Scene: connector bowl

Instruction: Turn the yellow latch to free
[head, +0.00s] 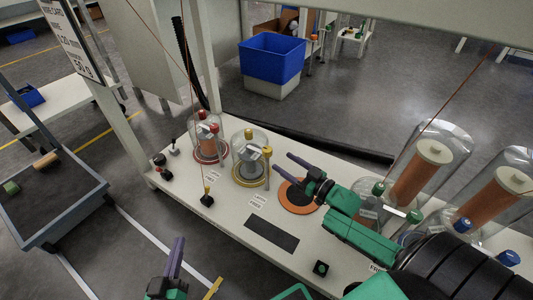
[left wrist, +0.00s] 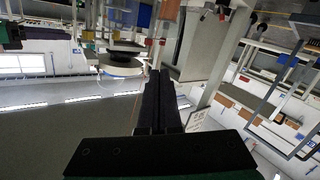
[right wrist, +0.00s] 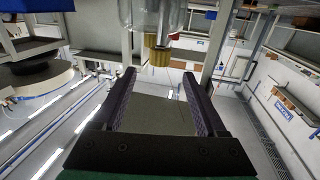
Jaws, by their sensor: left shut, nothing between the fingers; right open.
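The yellow latch (head: 267,153) is an upright post with a yellow top, beside the clear dome on a yellow ring base (head: 249,182). That dome has a yellow knob (head: 249,133) on top. My right gripper (head: 279,163) is open and empty, just right of the latch, its fingers pointing toward it and apart from it. In the right wrist view a yellow part (right wrist: 158,56) shows beyond the open fingers; I cannot tell whether it is the latch or the knob. My left gripper (head: 179,239) is shut and empty, off the table's front edge.
A red-based dome (head: 208,135) stands left of the yellow one. A black-based stick with a yellow tip (head: 207,198) stands in front. An orange ring (head: 299,209) lies under my right gripper. Large domes with orange cylinders (head: 412,182) stand at right. A dark mat (head: 271,234) lies in front.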

